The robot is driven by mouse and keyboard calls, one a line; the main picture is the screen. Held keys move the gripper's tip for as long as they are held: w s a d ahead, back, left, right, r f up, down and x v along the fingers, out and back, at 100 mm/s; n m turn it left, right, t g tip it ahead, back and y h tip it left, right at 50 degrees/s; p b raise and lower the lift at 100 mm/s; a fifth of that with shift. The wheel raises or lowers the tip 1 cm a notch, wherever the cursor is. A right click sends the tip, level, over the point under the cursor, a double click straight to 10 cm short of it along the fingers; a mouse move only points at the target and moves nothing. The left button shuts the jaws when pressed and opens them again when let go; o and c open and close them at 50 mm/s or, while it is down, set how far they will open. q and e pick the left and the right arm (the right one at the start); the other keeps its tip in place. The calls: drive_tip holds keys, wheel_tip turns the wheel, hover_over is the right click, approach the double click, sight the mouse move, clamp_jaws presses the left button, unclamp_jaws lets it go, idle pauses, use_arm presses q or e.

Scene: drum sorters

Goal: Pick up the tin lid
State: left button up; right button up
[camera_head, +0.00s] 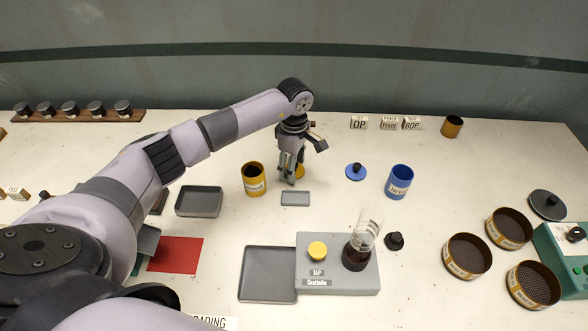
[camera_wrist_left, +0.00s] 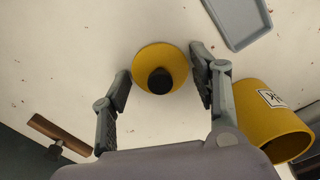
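A yellow lid with a black knob (camera_wrist_left: 160,58) lies on the table in the left wrist view. In the head view its yellow edge (camera_head: 300,171) shows behind my left gripper (camera_head: 290,180), which hides most of it. My left gripper points down over the lid. In the left wrist view its two fingers (camera_wrist_left: 162,68) are spread on either side of the knob, with nothing between them in contact. A blue lid with a dark knob (camera_head: 356,172) lies further right. My right gripper is not in view.
A yellow tin (camera_head: 254,180) stands close left of my left gripper. A small grey tray (camera_head: 296,199) lies just in front. A blue tin (camera_head: 399,183) stands to the right. A grey device with a glass vessel (camera_head: 338,274) is nearer, beside a larger grey tray (camera_head: 268,275).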

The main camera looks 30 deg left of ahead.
use_arm(q)
drive_tip(key=c, duration=0.5)
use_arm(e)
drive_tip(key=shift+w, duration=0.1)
